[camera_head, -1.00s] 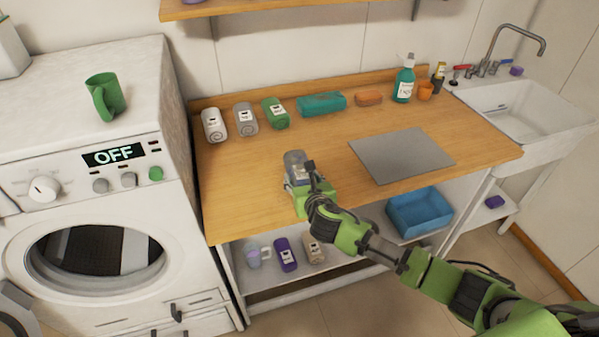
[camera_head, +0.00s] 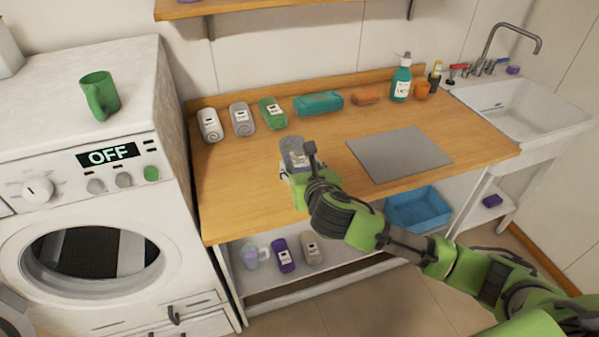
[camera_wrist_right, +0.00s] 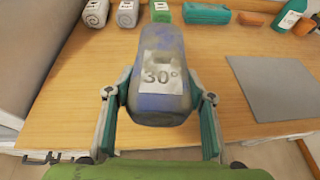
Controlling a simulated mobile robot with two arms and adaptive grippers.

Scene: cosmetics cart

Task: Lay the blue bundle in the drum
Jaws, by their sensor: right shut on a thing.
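The blue bundle, a rolled cloth with a 30° label (camera_wrist_right: 160,85), is between the fingers of my right gripper (camera_wrist_right: 158,102), which is shut on it. In the head view the bundle (camera_head: 294,152) is over the front part of the wooden worktop, partly hidden by my right gripper (camera_head: 297,168). I cannot tell for sure how far it is above the wood. The drum (camera_head: 88,252) is the dark round opening in the front of the white washing machine at the left, and its door stands open. My left gripper is not in view.
Grey-white, grey and green rolls (camera_head: 272,112) stand along the worktop's back, beside a teal pouch (camera_head: 318,103). A grey board (camera_head: 400,154) lies to the right. A green mug (camera_head: 99,95) stands on the machine. The worktop's left front (camera_head: 235,190) is clear.

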